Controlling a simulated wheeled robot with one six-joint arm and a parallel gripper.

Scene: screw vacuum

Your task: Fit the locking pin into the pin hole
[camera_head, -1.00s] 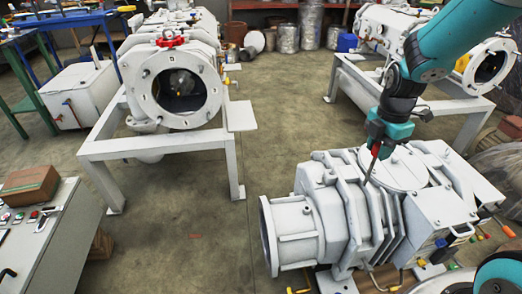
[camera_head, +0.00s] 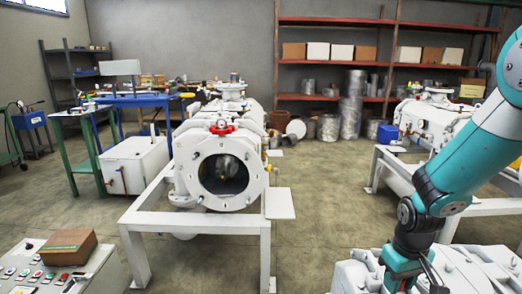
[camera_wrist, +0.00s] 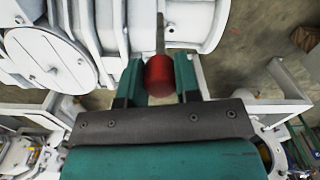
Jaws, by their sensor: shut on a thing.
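My gripper (camera_wrist: 158,82) is shut on a red round knob with a thin grey metal rod, which I take to be the locking pin (camera_wrist: 159,76). Its rod points away from the fingers, toward the top of the wrist view, in front of a white ribbed pump (camera_wrist: 112,30). I cannot tell whether the rod touches the pump. I cannot make out the pin hole in either view.
A white machine with a round open flange (camera_head: 183,172) stands on a white frame (camera_head: 133,250) left of centre. A control panel (camera_head: 100,275) bearing a brown block (camera_head: 67,247) is at lower left. Open floor (camera_head: 320,190) lies between the machines.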

